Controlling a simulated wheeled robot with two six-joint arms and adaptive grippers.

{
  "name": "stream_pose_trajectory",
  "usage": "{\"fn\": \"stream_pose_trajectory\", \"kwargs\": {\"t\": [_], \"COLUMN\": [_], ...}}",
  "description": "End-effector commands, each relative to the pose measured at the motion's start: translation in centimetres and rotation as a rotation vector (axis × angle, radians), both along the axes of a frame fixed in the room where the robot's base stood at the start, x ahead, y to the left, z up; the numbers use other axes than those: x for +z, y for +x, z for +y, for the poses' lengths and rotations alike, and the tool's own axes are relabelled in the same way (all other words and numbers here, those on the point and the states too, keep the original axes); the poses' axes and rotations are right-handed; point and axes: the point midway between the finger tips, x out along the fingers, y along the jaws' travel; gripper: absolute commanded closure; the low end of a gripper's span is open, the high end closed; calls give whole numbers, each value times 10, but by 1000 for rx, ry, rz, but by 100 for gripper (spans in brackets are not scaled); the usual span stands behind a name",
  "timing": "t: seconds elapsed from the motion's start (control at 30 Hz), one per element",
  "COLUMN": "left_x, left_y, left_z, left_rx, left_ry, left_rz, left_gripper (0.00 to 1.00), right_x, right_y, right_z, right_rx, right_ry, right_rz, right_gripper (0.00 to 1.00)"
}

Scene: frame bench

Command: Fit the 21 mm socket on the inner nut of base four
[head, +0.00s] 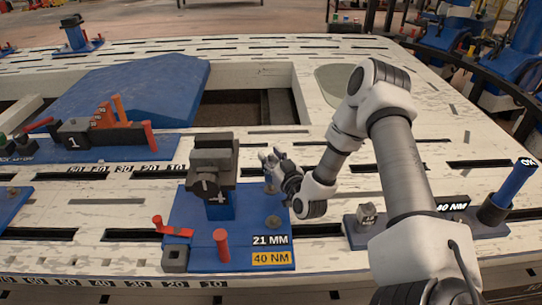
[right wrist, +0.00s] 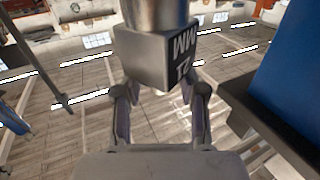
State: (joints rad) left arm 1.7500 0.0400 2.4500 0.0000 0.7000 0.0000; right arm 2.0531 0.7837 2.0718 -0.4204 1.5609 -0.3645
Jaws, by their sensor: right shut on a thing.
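Base four (head: 185,215) is a blue plate with a dark block marked 4 on a blue post, labelled 21 MM and 40 NM. One nut (head: 274,222) sits near its right front. Another nut (head: 272,188) sits further back, just below my right gripper (head: 272,165). I cannot tell from the label which is the inner one. My right gripper is shut on the 21 mm socket (right wrist: 158,62), a grey block marked MM with a round metal part above. The socket appears held above the base, apart from the nuts. My left gripper is not in view.
Base one (head: 85,152) stands at the left.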

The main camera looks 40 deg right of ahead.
Motion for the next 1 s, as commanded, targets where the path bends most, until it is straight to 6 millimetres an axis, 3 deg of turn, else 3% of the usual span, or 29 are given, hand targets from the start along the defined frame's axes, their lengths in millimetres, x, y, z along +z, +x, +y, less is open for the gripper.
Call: {"fn": "stream_pose_trajectory", "kwargs": {"t": [1.0], "left_x": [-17], "left_y": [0], "left_z": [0], "left_rx": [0], "left_ry": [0], "left_rz": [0], "left_gripper": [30], "right_x": [-22], "right_y": [0], "right_z": [0], "right_rx": [0], "right_ry": [0], "right_rz": [-1], "right_gripper": [100]}}
